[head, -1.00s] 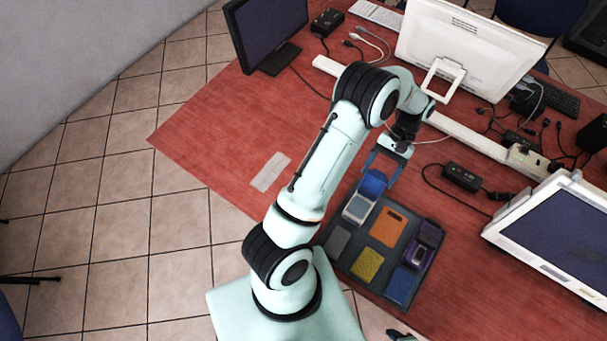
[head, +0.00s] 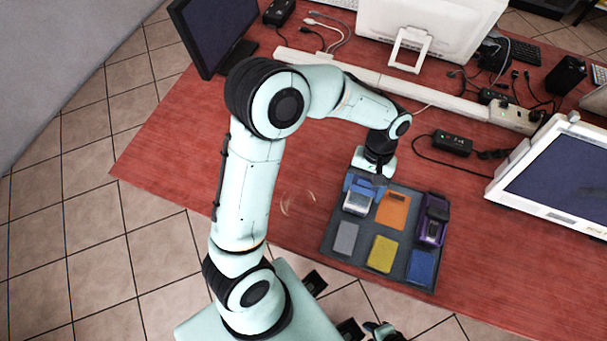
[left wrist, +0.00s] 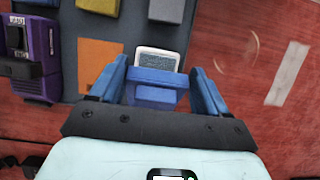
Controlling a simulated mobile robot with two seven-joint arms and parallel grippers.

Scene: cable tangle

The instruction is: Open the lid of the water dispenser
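No thing plainly recognisable as a water dispenser shows. A small grey device with a blue upper part (head: 357,203) stands at the far left of a dark tray (head: 328,243); its blue part shows in the left wrist view (left wrist: 158,77), with a pale grey face beyond. My left gripper (head: 368,182) is over that blue part. In the left wrist view its blue fingers (left wrist: 158,88) are spread on either side of the blue part, with gaps, not clamped. Whether the blue part is a lid cannot be told.
The tray also holds orange (head: 392,210), yellow (head: 382,254), grey (head: 345,238) and blue (head: 421,267) pads and a purple device (head: 433,220). A white power strip (head: 440,92), cables and monitors (head: 560,170) lie behind and right. Red table is clear left of the tray.

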